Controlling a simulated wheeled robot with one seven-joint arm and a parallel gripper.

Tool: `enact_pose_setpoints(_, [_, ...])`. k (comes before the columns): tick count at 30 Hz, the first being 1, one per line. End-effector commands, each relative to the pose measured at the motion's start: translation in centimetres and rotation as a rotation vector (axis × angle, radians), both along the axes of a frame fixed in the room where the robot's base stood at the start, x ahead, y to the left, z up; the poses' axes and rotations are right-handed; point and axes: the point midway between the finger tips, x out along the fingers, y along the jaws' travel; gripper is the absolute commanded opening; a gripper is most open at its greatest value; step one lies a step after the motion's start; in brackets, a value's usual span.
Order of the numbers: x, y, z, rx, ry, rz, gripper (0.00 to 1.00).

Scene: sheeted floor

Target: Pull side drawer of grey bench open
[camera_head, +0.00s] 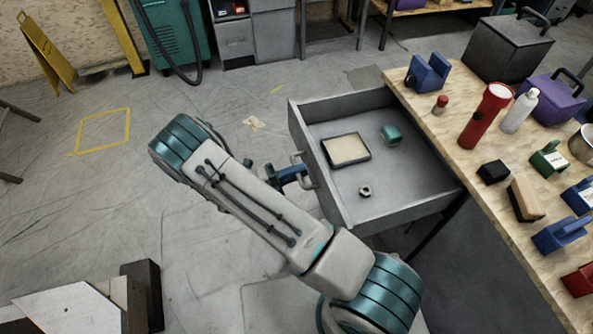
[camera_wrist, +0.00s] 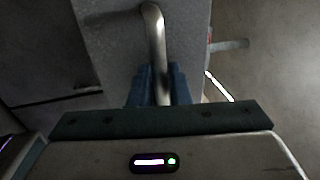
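The grey bench's side drawer (camera_head: 395,205) stands well pulled out to the left from under the wooden bench top (camera_head: 455,150). A metal bow handle (camera_head: 305,170) is on its front panel, and the handle also shows in the wrist view (camera_wrist: 155,40). My gripper (camera_head: 293,173) is at the handle, with its blue fingers (camera_wrist: 160,88) on both sides of the bar. The fingers look closed around the bar, though the contact is partly hidden. Inside the drawer lie a shallow tray (camera_head: 328,152), a teal object (camera_head: 391,135) and a metal nut (camera_head: 365,191).
The bench top carries a red flashlight (camera_head: 485,115), a spray bottle (camera_head: 520,110), a purple box (camera_head: 550,97), a dark toolbox (camera_head: 508,48) and several small items. A box (camera_head: 85,305) stands at bottom left.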

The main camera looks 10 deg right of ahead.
Motion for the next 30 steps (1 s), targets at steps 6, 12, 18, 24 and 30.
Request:
enact_pose_setpoints(6, [0.0,0.1,0.0,-0.001,-0.001,0.003,0.3])
enact_pose_setpoints(12, [0.1,0.5,-0.1,0.0,-0.001,0.005,0.3])
enact_pose_setpoints(18, [-0.3,3.7,-0.8,0.001,-0.001,0.008,0.3])
enact_pose_setpoints(24, [-0.8,8.3,-1.8,0.001,-0.002,0.006,0.3])
enact_pose_setpoints(30, [-1.2,11.8,-2.5,0.001,-0.001,0.004,0.3])
